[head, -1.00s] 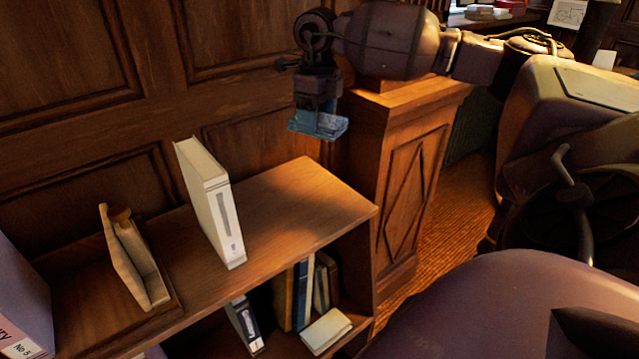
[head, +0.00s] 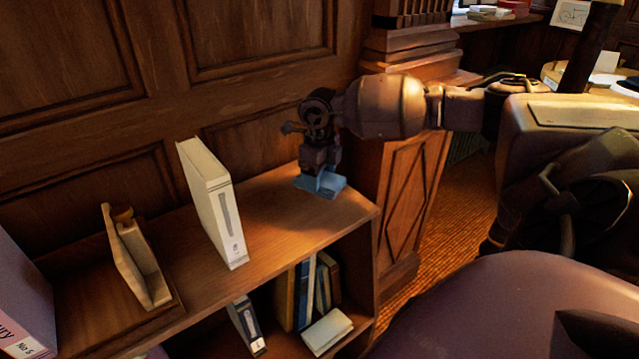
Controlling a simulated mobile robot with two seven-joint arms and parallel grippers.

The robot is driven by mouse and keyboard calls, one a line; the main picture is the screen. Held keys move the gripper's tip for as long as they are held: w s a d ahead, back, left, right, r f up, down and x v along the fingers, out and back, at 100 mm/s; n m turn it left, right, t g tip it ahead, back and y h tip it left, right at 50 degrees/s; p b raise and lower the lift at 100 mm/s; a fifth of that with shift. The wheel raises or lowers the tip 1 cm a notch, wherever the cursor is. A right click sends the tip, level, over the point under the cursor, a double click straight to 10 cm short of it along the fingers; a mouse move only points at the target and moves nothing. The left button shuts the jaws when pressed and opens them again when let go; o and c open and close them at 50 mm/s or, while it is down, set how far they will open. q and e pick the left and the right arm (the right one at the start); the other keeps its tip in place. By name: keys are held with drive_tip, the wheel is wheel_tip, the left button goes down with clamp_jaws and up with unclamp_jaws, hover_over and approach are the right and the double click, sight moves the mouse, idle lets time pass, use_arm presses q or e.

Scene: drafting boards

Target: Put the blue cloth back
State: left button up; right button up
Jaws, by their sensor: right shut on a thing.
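The blue cloth (head: 331,186) is a small folded piece at the right end of the wooden shelf top (head: 290,220). My right gripper (head: 319,176) points down and is shut on the cloth, with its fingers hiding part of it. The cloth is at the shelf surface or just above it; I cannot tell whether it touches. My left gripper is not in the head view.
A white binder (head: 213,200) stands upright on the shelf top, left of the cloth. A wooden bookend (head: 134,258) stands further left. A wood-panelled wall (head: 90,80) rises behind, and a carved wooden post (head: 410,190) stands to the right.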

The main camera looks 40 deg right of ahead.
wheel_tip(320, 180, down, 2)
drive_tip(key=shift+f, duration=0.35)
drive_tip(key=o, duration=0.8)
drive_tip(key=shift+f, duration=0.1)
drive_tip(key=shift+o, duration=0.2)
